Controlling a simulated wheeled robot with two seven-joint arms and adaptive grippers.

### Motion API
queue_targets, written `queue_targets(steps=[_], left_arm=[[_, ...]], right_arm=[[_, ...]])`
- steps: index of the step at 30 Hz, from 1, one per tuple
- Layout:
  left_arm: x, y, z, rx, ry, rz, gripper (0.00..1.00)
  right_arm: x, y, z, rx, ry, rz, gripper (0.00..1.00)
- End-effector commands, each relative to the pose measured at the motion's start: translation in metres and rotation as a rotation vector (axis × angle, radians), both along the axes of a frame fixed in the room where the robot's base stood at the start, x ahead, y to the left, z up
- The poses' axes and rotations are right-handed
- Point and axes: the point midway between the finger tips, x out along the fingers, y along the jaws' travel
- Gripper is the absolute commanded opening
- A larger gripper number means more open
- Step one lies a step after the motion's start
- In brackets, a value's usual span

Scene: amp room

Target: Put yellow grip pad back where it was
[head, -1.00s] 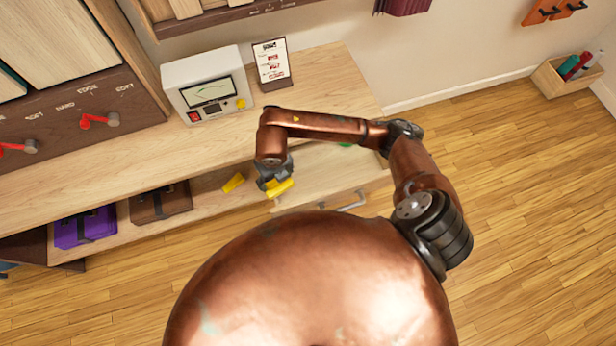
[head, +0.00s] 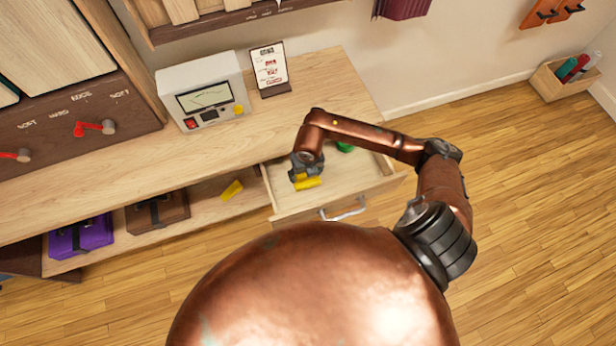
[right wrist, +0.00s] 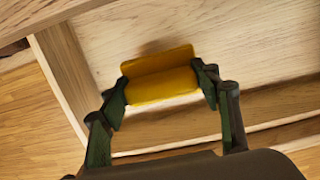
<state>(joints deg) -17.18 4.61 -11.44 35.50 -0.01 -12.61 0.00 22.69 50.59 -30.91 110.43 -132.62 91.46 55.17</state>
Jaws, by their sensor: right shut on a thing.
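My right gripper (head: 304,175) is shut on a yellow grip pad (head: 308,183) and holds it over the left part of an open wooden drawer (head: 352,178). In the right wrist view the pad (right wrist: 160,78) sits between the two fingers, with the pale drawer floor (right wrist: 240,45) behind it. I cannot tell whether the pad touches the floor. A second yellow piece (head: 231,190) lies on the low shelf left of the drawer. My left gripper is not in view.
A green item (head: 345,147) lies at the drawer's back, partly hidden by my arm. A meter box (head: 205,92) and a sign stand (head: 270,70) are on the counter above. A brown case (head: 158,212) and a purple case (head: 82,235) sit on the low shelf.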

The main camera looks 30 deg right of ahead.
Motion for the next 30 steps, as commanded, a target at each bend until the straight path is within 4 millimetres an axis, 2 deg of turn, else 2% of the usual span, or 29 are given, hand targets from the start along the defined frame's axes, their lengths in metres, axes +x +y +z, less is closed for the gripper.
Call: queue_targets(steps=[7, 14, 25, 26, 30], left_arm=[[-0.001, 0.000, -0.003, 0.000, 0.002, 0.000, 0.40], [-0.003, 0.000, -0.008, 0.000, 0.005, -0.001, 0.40], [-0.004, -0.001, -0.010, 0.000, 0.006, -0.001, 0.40], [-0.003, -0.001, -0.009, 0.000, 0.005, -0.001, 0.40], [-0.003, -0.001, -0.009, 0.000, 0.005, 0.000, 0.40]], right_arm=[[0.001, -0.011, -0.014, -0.001, 0.000, -0.001, 0.27], [0.001, -0.012, -0.045, 0.001, 0.001, 0.001, 0.27], [0.001, -0.012, -0.049, 0.000, 0.000, 0.001, 0.27], [0.001, -0.012, -0.048, 0.000, 0.000, 0.001, 0.59], [0.001, -0.012, -0.048, 0.000, 0.000, 0.001, 0.69]])
